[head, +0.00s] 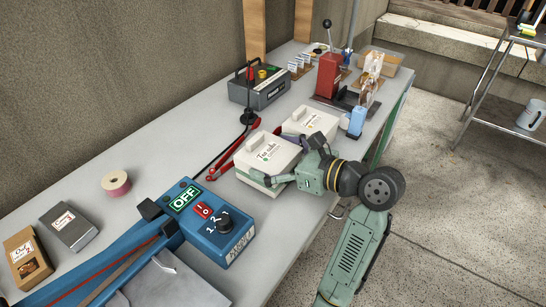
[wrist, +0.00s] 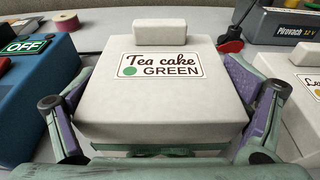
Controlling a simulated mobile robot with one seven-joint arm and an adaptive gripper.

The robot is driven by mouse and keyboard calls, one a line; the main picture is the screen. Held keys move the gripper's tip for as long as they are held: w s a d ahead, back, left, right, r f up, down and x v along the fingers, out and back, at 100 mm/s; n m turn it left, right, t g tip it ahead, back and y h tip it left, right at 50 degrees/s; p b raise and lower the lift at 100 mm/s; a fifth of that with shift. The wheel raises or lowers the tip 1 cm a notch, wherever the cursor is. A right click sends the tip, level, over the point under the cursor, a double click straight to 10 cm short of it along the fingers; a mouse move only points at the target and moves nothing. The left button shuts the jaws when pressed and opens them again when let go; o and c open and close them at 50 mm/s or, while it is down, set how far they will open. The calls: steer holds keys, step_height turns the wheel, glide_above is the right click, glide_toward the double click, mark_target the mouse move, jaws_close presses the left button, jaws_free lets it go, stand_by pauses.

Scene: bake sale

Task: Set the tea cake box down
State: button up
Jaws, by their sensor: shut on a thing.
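The tea cake box (head: 267,159) is white with a label and a green dot. In the wrist view the tea cake box (wrist: 165,99) fills the middle, and its label reads "Tea cake GREEN". My gripper (head: 283,171) is shut on it, with one finger on each side in the wrist view (wrist: 160,125). The box is at the table's front edge side, upright. I cannot tell whether its underside touches the table (head: 130,150). The box hides the surface under it.
A second white box (head: 312,122) stands close behind, right of the tea cake box in the wrist view (wrist: 296,90). A blue sealer marked OFF (head: 205,215) is on the left. A grey battery box (head: 262,90) stands farther back.

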steer(key=shift+f, duration=0.6)
steer(key=o, duration=0.8)
steer(key=shift+d, duration=0.1)
steer(key=v, duration=1.2)
